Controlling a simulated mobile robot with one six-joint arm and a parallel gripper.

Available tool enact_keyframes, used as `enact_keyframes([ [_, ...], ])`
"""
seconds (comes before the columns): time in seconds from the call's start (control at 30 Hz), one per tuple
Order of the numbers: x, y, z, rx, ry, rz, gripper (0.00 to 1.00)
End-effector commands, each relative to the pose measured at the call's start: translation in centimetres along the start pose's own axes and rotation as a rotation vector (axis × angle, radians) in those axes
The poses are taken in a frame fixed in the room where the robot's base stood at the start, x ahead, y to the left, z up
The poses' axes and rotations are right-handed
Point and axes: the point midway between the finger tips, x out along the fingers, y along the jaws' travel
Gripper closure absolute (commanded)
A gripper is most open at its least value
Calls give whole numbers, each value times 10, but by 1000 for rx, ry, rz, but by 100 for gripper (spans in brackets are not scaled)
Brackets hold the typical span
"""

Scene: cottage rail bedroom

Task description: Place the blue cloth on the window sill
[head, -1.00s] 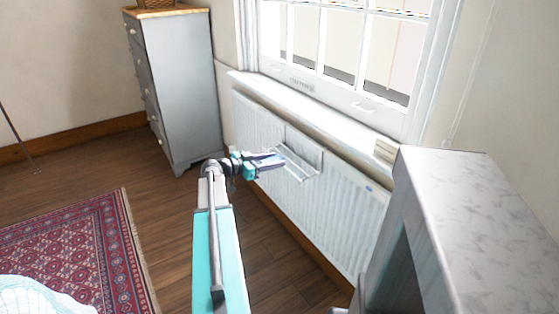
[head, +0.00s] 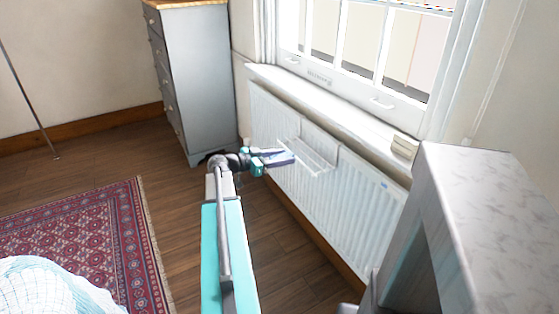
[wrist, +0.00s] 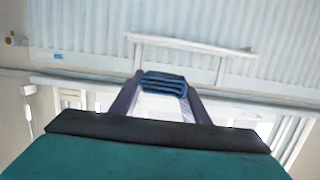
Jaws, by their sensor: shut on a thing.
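My gripper (head: 278,158) is stretched out in front of the radiator, below the level of the window sill (head: 335,108). In the wrist view my gripper (wrist: 163,98) is shut on the blue cloth (wrist: 164,84), a small folded stack with dark blue layers between the two fingers. In the head view the cloth is too small to tell apart from the fingers. The sill is a long white ledge under the window, and its visible stretch is mostly bare.
A white radiator (head: 350,205) with a wire rack (head: 312,160) hangs below the sill. A small cream block (head: 405,146) sits at the sill's right end. A grey-topped cabinet (head: 485,190) stands at right, a grey chest of drawers (head: 197,80) at back left. A red rug (head: 85,230) lies at left.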

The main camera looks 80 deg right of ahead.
Motion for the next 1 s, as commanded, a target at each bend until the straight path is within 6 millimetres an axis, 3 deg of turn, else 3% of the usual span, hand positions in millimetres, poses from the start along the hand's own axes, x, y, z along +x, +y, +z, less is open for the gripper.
enact_keyframes([
  [0.27, -1, -1, 0, 0, 0, -2, 80],
  [0.47, -16, -11, 0, -5, 0, -26, 80],
  [0.67, -55, -35, -3, -16, 0, -85, 80],
  [1.0, -151, -80, -12, -44, 1, -220, 80],
])
